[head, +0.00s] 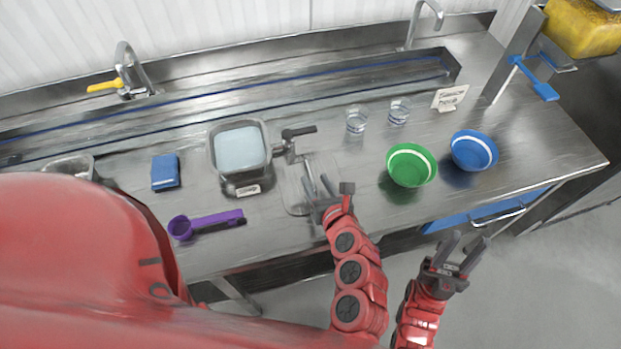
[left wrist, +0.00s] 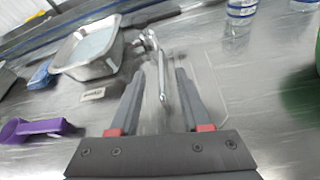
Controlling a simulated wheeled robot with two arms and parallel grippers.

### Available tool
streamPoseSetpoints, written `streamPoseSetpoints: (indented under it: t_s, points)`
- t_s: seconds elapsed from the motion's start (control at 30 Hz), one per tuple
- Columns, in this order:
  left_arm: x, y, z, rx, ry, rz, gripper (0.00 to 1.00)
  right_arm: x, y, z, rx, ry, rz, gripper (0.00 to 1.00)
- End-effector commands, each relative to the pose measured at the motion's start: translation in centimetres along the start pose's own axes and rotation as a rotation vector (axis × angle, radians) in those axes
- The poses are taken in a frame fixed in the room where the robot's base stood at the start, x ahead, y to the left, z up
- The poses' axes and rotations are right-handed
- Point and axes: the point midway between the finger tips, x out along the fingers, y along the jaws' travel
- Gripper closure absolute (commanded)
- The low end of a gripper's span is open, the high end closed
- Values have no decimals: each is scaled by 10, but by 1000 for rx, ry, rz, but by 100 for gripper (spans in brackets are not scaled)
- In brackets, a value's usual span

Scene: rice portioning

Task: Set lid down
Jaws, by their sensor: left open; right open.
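A clear, flat lid (head: 292,186) lies on the steel counter, just right of the metal pan (head: 228,178). A thin metal handle (left wrist: 161,78) stands out on it in the left wrist view. My left gripper (head: 319,187) is over the lid, its fingers open on either side of the handle. In the left wrist view the open fingers (left wrist: 160,88) show a gap to the handle on both sides. The lid's edges are faint and hard to make out. My right gripper (head: 466,250) is open and empty, in front of the counter at the right.
A green bowl (head: 411,166) and a blue bowl (head: 474,151) stand right of the lid, two glasses (head: 356,122) behind. A purple scoop (head: 205,223) and blue cloth (head: 165,171) lie left.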

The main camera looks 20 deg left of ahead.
Motion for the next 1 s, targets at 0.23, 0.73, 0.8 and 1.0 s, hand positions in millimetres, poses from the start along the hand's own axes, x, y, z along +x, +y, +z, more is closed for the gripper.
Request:
streamPoseSetpoints:
  t_s: [0.23,0.73,0.8,1.0]
  points:
    - [22,2,-1,3,2,9,53,12,1,-2,0,0,0,58]
    - [51,-2,-4,1,0,1,53,20,1,-3,0,0,0,58]
    - [51,-2,-4,1,0,1,53,20,1,-3,0,0,0,58]
    - [51,-2,-4,1,0,1,87,20,1,-3,0,0,0,58]
